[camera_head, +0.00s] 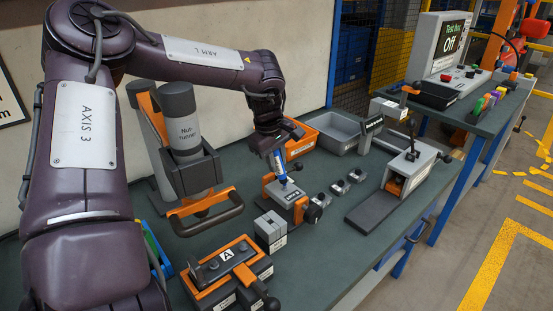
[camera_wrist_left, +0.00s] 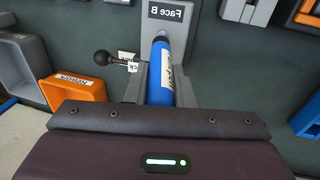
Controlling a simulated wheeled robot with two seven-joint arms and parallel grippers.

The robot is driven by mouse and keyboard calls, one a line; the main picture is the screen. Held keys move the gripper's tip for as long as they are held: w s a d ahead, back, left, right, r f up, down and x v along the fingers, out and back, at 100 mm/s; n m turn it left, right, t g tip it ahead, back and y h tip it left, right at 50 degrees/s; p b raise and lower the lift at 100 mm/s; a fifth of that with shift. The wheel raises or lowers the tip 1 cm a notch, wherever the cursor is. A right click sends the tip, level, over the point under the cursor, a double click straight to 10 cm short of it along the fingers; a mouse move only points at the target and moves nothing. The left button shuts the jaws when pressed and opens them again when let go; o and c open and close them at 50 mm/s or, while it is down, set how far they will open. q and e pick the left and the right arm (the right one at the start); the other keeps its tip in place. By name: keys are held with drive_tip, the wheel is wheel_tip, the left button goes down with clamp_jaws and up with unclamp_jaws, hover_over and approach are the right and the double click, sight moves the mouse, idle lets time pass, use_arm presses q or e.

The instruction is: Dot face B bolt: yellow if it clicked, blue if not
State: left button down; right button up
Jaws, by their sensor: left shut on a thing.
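My left gripper (camera_head: 274,146) is shut on a blue marker (camera_head: 280,168), which it holds tilted with its lower end at the top of a grey and orange fixture (camera_head: 286,203). In the left wrist view the blue marker (camera_wrist_left: 161,72) points at a grey block whose label, Face B (camera_wrist_left: 170,12), reads mirrored. I cannot tell whether the tip touches the block. The bolt and any dot on it are hidden or too small to tell. A black-knobbed lever (camera_wrist_left: 104,58) sits beside the block. My right gripper is not in view.
A fixture marked A (camera_head: 226,272) stands in front, next to small grey blocks (camera_head: 270,230). An orange bin (camera_head: 301,141) and a grey bin (camera_head: 338,131) are behind. A grey lever device (camera_head: 410,168) is right. The test box screen (camera_head: 450,38) reads Off.

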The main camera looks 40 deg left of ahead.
use_arm(q)
drive_tip(key=shift+f, duration=0.15)
idle(0.3)
drive_tip(key=p+v, duration=0.2)
drive_tip(key=v, duration=0.1)
drive_tip(key=w+p+v, duration=0.1)
drive_tip(key=p+v, duration=0.2)
drive_tip(key=shift+w, duration=0.15)
idle(0.5)
